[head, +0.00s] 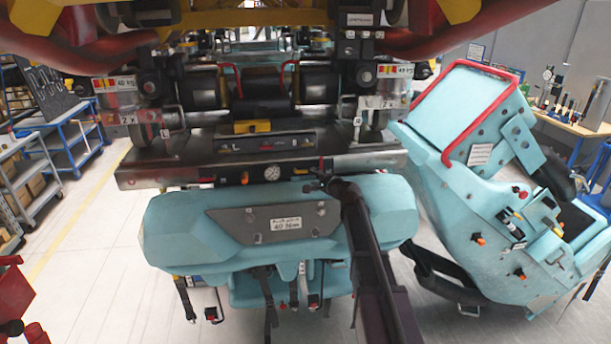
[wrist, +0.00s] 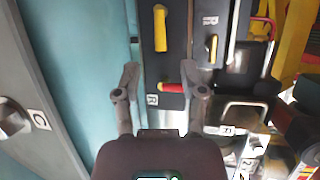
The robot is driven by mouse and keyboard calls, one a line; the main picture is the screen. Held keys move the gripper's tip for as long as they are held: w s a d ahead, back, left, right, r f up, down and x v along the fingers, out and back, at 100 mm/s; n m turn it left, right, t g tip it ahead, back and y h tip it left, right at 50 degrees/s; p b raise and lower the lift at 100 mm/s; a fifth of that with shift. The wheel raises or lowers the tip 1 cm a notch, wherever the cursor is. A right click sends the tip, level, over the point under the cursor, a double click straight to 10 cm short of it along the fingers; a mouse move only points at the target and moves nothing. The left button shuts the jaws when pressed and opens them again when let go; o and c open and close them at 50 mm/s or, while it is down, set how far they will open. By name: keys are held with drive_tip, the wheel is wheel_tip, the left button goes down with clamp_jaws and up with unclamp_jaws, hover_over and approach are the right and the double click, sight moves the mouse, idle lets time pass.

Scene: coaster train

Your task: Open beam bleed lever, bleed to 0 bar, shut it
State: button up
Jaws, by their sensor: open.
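The metal beam (head: 200,171) runs across the train above the teal seat back. A small round pressure gauge (head: 272,173) sits on its front; its reading is too small to tell. A short red lever (head: 321,164) stands on the beam's right part, and I cannot tell for sure that it is the bleed lever. In the wrist view a red handle with a yellow end (wrist: 172,87) lies between the fingertips of my gripper (wrist: 161,80), apart from both. My gripper (head: 326,184) is open and empty in front of the beam. Its fingers are small in the head view.
The teal seat back (head: 175,225) with a grey plate lies just below my gripper. A yellow handle (wrist: 160,28) is on the dark panel nearby. A tilted teal seat with a red bar (head: 480,215) stands at right.

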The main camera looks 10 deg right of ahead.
sight(301, 170)
drive_tip(key=shift+b+x, duration=0.45)
drive_tip(key=shift+x, duration=2.5)
clamp_jaws()
